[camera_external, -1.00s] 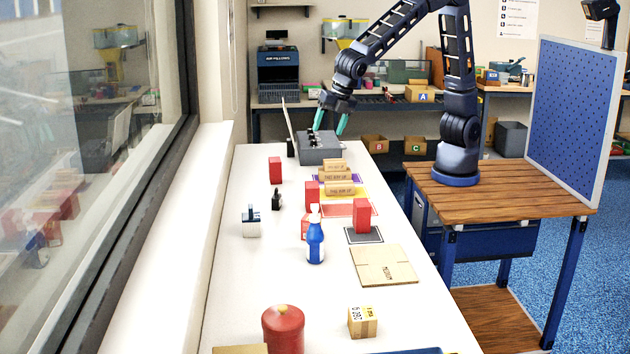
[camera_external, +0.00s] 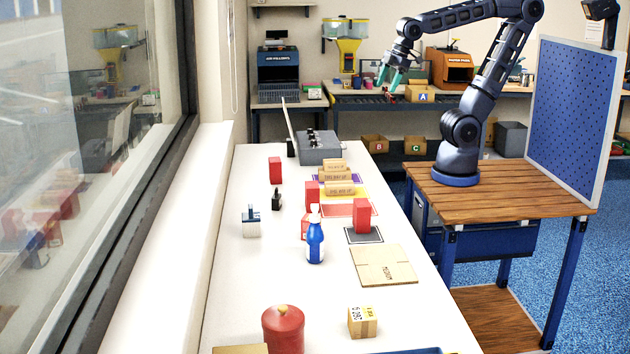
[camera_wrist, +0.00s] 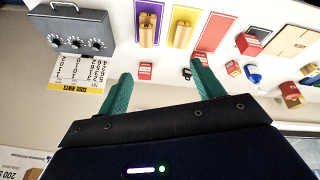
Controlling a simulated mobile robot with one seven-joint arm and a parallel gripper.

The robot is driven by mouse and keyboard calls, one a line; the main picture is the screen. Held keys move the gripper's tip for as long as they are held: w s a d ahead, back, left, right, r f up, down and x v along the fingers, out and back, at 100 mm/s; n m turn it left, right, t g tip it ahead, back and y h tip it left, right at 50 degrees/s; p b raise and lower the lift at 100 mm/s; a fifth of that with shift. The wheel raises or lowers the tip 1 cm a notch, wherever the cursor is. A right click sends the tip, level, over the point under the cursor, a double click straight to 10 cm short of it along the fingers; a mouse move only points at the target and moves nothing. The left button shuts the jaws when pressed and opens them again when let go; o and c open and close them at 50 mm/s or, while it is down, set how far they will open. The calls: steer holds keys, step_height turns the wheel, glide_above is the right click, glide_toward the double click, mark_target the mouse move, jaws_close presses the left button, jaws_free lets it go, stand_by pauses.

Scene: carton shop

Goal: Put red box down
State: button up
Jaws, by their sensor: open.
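Several red boxes stand on the white table. One red box (camera_external: 361,216) stands upright on a dark grey mat (camera_external: 364,236). Another red box (camera_external: 312,193) stands beside the red mat (camera_external: 345,209), and a third red box (camera_external: 275,170) stands farther back on the left. A further red piece is mostly hidden behind the blue bottle (camera_external: 315,240). My gripper (camera_external: 391,76) is open and empty, raised well above the table beyond its far right side. In the wrist view its green fingers (camera_wrist: 162,88) are spread, with a red box (camera_wrist: 145,70) visible beyond them.
Tan boxes (camera_external: 340,188) rest on the purple and yellow mats. A grey case with knobs (camera_external: 320,148) sits at the table's far end. A flat carton (camera_external: 384,266), a small carton (camera_external: 362,322) and a red canister (camera_external: 283,330) are nearer.

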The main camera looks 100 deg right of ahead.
steer(key=s+d+f+m, duration=0.1)
steer(key=s+d+m, duration=0.1)
steer(key=s+m, duration=0.2)
steer(key=s, duration=0.2)
steer(key=shift+s, duration=0.35)
